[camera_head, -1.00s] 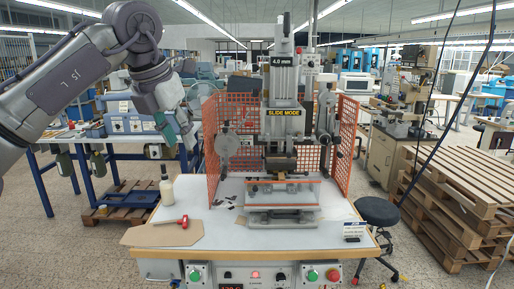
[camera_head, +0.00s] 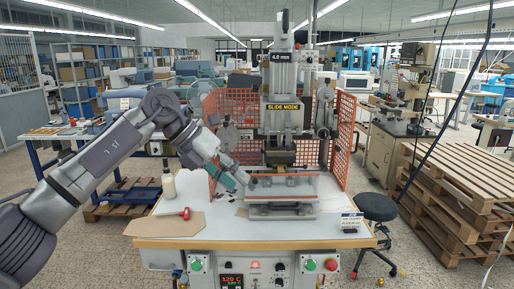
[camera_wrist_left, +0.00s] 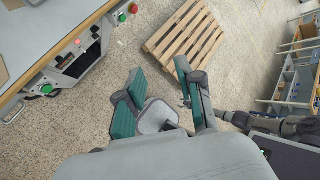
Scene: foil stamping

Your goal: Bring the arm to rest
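My left arm comes in from the lower left in the head view, with its elbow raised. Its left gripper (camera_head: 243,181) is low over the worktable (camera_head: 190,228), in front of the orange mesh guard's left side and beside the press bed (camera_head: 284,190). Whether it touches the bed cannot be told. In the left wrist view, the two teal-padded fingers of the left gripper (camera_wrist_left: 160,68) stand apart. I see nothing held between them. My right gripper is not in view.
The stamping press (camera_head: 283,95) stands inside the orange mesh guard (camera_head: 346,130). A white bottle (camera_head: 168,185) and a red-headed tool (camera_head: 184,213) are on the table's left. A black stool (camera_head: 376,207) and stacked wooden pallets (camera_head: 455,200) are at right.

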